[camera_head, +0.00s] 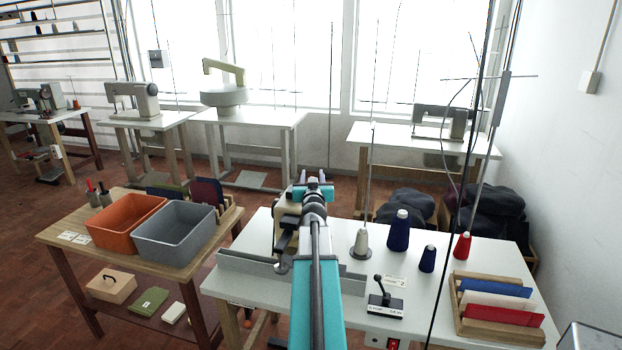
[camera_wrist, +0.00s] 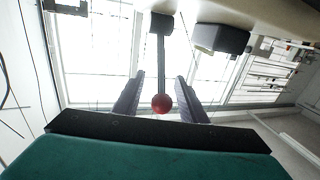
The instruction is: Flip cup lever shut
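A lever (camera_wrist: 161,70) with a dark rod and a red ball knob (camera_wrist: 162,103) shows in the wrist view. Its rod runs from a dark block (camera_wrist: 162,23) down to the knob. My gripper (camera_wrist: 160,79) is open, with one dark finger on each side of the lever and visible gaps between. I cannot tell whether the knob lies fully between the fingers in depth. In the head view my gripper (camera_head: 314,178) is at the beige machine (camera_head: 287,206) on the white table, and my arm hides most of that machine. The lever cannot be made out there.
On the white table (camera_head: 225,287) stand several thread cones (camera_head: 398,231), a small black lever box (camera_head: 384,303) and a wooden rack (camera_head: 462,325) of coloured cards. A wooden table (camera_head: 60,238) at left holds an orange bin (camera_head: 118,228) and a grey bin (camera_head: 172,240). Thin vertical poles (camera_head: 368,190) rise nearby.

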